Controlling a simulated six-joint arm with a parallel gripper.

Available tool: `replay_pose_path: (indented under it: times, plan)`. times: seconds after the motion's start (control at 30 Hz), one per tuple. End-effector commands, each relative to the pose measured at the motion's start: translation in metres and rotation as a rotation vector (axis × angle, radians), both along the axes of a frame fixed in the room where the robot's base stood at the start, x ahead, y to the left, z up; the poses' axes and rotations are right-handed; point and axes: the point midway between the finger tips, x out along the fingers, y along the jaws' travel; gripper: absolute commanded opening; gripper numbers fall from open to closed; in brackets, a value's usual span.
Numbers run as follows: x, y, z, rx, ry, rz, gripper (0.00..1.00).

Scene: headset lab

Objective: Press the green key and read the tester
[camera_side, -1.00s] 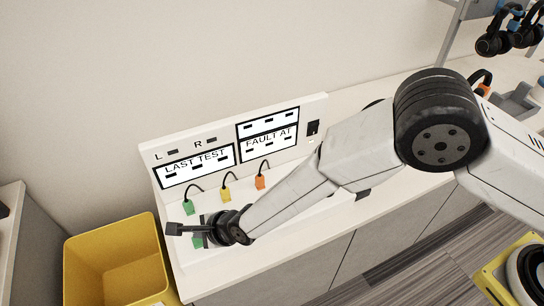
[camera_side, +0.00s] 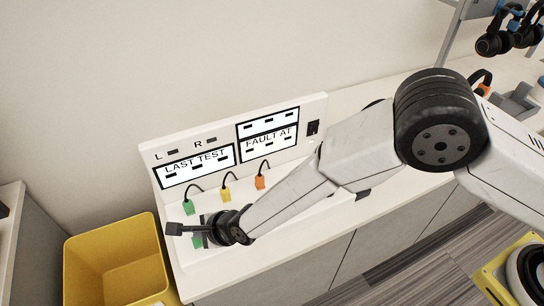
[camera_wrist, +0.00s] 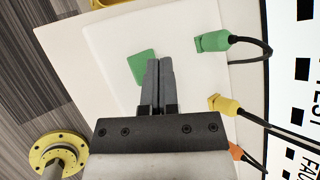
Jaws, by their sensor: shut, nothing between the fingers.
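The tester (camera_side: 236,141) is a white panel standing on the bench, with screens reading "LAST TEST" and "FAULT AT", and dashes showing on them. The green key (camera_wrist: 142,66) is a flat green square on the tester's white base; in the side view its green edge (camera_side: 197,241) shows partly behind my gripper. My gripper (camera_wrist: 158,62) is shut and empty, its fingertips over or just beside the key's right edge in the wrist view. I cannot tell whether they touch it. In the side view my gripper (camera_side: 174,229) lies low over the front of the base.
Green (camera_side: 189,207), yellow (camera_side: 226,194) and orange (camera_side: 260,182) plugs with black cables stand between key and panel. A yellow bin (camera_side: 112,265) is left of the bench. Headsets (camera_side: 494,42) hang on a rack at upper right.

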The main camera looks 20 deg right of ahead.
Motion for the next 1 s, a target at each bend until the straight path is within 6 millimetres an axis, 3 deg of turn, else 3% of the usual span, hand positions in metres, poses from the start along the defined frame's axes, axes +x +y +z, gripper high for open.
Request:
replay_pose_path:
  times: [1.0]
  plan:
    - [0.0001, 0.0000, -0.0092, 0.000, 0.000, 0.000, 0.00]
